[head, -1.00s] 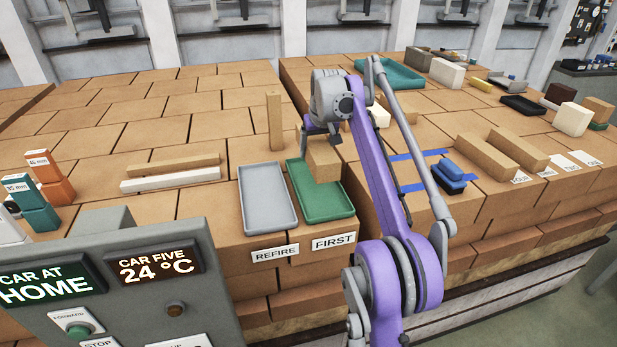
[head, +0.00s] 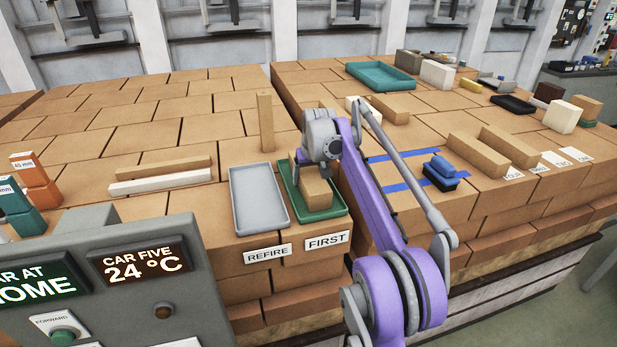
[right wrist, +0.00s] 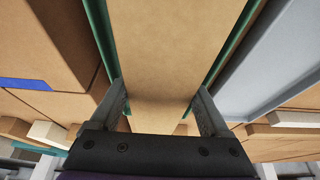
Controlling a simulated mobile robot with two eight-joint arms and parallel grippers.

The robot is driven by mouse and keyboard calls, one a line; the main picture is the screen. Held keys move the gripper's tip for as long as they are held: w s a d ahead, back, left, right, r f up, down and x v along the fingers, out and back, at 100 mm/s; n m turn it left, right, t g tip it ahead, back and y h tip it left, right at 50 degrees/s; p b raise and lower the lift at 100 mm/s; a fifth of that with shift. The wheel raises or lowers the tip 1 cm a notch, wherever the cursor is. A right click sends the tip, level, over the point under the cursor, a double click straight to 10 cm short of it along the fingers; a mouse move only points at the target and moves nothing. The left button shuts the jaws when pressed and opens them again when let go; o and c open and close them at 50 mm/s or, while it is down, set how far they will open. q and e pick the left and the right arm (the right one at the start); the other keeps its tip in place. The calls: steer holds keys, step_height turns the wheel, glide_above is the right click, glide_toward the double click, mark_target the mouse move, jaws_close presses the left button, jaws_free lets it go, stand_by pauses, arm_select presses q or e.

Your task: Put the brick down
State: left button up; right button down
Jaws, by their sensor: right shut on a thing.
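My right gripper (head: 310,164) is over the green tray (head: 324,216), above the FIRST label, and is shut on a tan brick (head: 317,192). In the right wrist view the brick (right wrist: 162,60) fills the space between the two fingers (right wrist: 160,108), with green tray edges (right wrist: 100,30) on both sides. The brick is inside the tray's outline in the head view. I cannot tell whether its underside touches the tray floor. My left gripper is not in view.
A grey tray (head: 235,205) above the REFIRE label stands close beside the green tray. An upright tan brick (head: 265,122) stands behind them. A blue brush-like block (head: 441,168) lies to the right on blue tape. A control panel (head: 110,290) is front left.

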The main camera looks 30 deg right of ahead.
steer(key=shift+f, duration=0.1)
jaws_free()
steer(key=p+v, duration=0.1)
steer(key=v, duration=1.1)
steer(key=shift+s, duration=0.1)
steer(key=shift+a, duration=0.1)
